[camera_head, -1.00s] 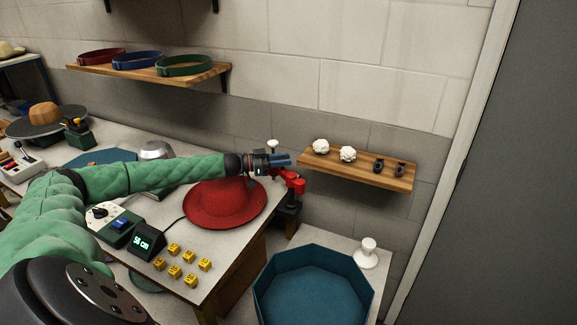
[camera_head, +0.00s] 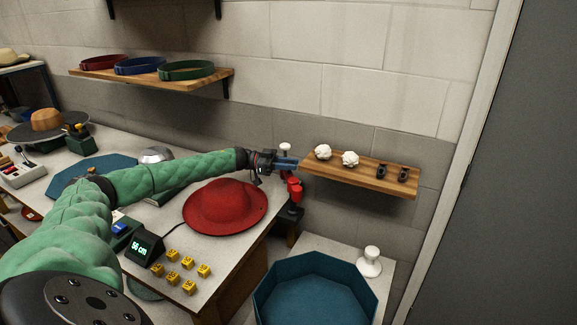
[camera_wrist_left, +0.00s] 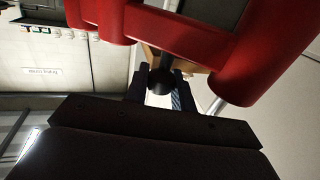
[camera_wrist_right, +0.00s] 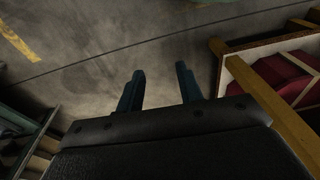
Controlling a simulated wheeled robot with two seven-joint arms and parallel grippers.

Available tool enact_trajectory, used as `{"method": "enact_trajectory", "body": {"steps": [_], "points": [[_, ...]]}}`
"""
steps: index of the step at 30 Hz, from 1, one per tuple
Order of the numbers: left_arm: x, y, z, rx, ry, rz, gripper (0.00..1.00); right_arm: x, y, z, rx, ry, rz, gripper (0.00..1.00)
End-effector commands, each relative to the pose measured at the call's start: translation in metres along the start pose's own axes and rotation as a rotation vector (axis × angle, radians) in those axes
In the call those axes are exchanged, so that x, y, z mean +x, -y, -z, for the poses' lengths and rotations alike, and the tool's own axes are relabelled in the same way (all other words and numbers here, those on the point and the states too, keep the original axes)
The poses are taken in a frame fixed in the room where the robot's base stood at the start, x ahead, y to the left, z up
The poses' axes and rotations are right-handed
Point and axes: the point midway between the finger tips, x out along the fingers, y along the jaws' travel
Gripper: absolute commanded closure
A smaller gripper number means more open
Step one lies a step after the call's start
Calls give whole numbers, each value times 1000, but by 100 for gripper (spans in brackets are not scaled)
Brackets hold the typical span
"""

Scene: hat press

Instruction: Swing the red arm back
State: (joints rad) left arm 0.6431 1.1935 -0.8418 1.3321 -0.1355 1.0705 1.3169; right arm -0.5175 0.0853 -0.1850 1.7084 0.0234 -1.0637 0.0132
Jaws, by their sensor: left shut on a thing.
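The red arm (camera_head: 294,189) stands on a dark post at the right end of the bench, beside the red hat (camera_head: 224,207). My left gripper (camera_head: 287,163) reaches over the bench to the arm's top. In the left wrist view the red arm (camera_wrist_left: 190,28) fills the top of the picture, and my left fingers (camera_wrist_left: 160,92) are shut around a dark round knob (camera_wrist_left: 160,80) on a stem below it. The gripper hides part of the arm's top in the head view. My right gripper (camera_wrist_right: 161,85) is open and empty above the floor.
A wooden shelf (camera_head: 345,181) with white balls and small dark items is right of my left gripper. A blue octagonal tray (camera_head: 316,262) and a white stand (camera_head: 369,262) are below it. Yellow blocks (camera_head: 187,262) and a display (camera_head: 145,247) sit at the bench front.

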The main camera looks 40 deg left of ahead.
Motion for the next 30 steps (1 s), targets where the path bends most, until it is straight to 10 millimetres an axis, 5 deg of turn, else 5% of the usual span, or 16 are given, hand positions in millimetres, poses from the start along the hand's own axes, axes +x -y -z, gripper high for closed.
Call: {"method": "enact_trajectory", "body": {"steps": [8,9,12,25,30], "points": [[0,1,1,1,-1,2,100,0,0,-1,0,1,0,64],[0,1,1,1,-1,2,69,0,0,-1,0,1,0,64],[0,0,1,1,-1,1,55,0,0,-1,0,1,0,64],[0,0,6,1,-1,0,55,1,0,-1,-1,12,0,64],[0,0,21,2,-1,0,55,-35,6,22,0,-11,7,64]]}}
